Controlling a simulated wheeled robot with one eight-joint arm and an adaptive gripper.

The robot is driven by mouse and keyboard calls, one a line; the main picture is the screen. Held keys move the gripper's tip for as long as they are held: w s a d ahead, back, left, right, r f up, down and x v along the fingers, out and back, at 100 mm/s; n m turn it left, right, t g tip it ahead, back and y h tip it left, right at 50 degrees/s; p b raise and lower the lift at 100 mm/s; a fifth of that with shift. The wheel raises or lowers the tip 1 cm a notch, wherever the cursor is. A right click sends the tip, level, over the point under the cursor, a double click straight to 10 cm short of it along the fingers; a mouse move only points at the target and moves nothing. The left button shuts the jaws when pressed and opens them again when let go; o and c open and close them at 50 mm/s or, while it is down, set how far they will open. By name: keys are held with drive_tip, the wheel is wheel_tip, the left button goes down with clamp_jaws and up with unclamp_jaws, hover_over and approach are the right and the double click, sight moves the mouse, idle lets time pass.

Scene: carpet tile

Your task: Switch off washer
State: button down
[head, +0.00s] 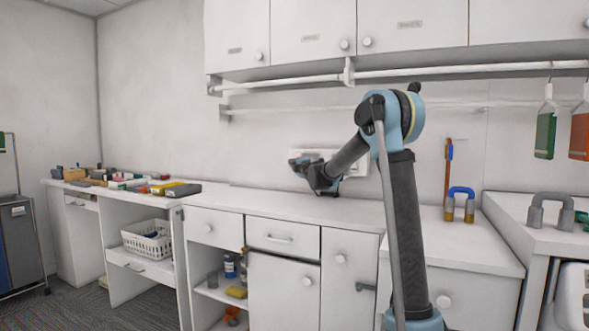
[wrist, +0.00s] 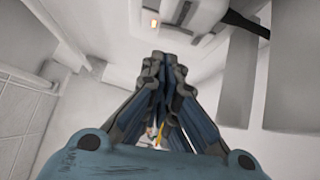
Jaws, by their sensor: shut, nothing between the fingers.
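A white wall panel (head: 358,186) is fixed above the counter, partly hidden behind my arm. My gripper (head: 297,168) is in front of its left part, with fingers closed together and nothing held. In the wrist view the shut fingertips (wrist: 165,58) point toward a white fixture (wrist: 205,22) at the top. A small orange-lit spot (wrist: 153,19) shows on that fixture. I cannot tell whether the fingertips touch it. No label naming a washer is readable, so I cannot tell for sure that this fixture is its switch.
A white counter (head: 280,203) runs below, with boxes and books (head: 175,189) at its left. Upper cabinets (head: 310,30) and a rail (head: 430,73) are overhead. The counter's middle is mostly clear.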

drive_tip(key=shift+w+d+r, duration=0.1)
drive_tip(key=shift+w+d, duration=0.1)
drive_tip(key=shift+w, duration=0.3)
drive_tip(key=shift+w+d+r, duration=0.1)
drive_tip(key=shift+w+d, duration=0.05)
drive_tip(key=shift+w, duration=0.35)
drive_tip(key=shift+w+d+r, duration=0.1)
drive_tip(key=shift+w, duration=0.15)
